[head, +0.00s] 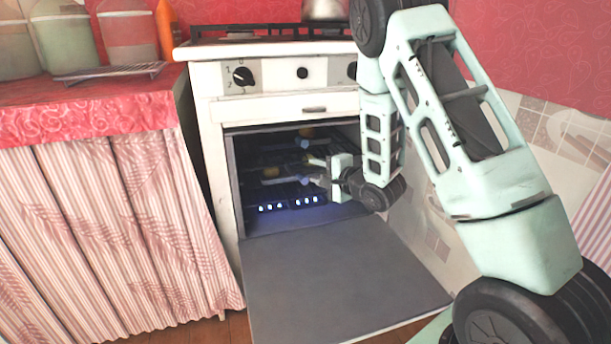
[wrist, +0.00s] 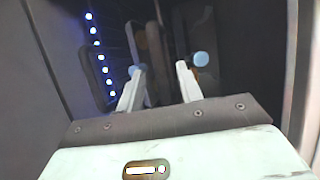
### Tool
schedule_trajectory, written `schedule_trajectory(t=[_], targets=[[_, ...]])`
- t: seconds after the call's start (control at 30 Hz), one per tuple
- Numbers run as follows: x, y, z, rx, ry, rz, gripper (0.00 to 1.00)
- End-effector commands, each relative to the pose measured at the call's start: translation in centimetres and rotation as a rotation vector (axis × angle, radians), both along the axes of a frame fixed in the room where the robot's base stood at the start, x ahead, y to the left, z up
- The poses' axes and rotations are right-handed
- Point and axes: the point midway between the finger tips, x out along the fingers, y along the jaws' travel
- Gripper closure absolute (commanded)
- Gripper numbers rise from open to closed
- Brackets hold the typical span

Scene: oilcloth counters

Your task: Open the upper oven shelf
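The white oven (head: 218,150) stands with its grey door (head: 335,285) folded down flat in front. Inside its dark cavity are dim shelves; the upper oven shelf (head: 272,146) seems to be the higher one, with a small yellowish item (head: 306,132) near it. A second yellowish item (head: 271,172) lies lower. My gripper (head: 317,170) is at the right side of the oven opening. In the wrist view its two pale fingers (wrist: 160,84) are apart, with dark shelf parts beyond them. A light-blue round piece (wrist: 201,59) shows by the right finger. I cannot tell whether the fingers touch a shelf.
A row of blue-white lights (head: 290,205) glows low in the oven. A pot (head: 325,9) stands on the stovetop. A counter with a red cloth (head: 90,115) and striped curtain is on the left, with jars (head: 68,40) and a wire rack (head: 110,72).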

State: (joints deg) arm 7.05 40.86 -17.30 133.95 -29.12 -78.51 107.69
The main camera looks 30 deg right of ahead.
Motion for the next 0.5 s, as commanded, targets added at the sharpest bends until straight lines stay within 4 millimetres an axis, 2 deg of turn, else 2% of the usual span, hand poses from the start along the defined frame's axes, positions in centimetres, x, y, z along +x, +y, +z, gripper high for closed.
schedule_trajectory(t=[0.03, 0.2, 0.33, 0.5], targets=[[1.0, 0.2, -0.6, -0.002, -0.003, 0.004, 0.64], [3.6, 0.5, -1.0, -0.001, -0.001, 0.002, 0.64], [4.7, 0.6, -1.1, -0.001, 0.0, 0.002, 0.64], [5.2, 0.6, -1.1, 0.0, 0.001, 0.0, 0.64]])
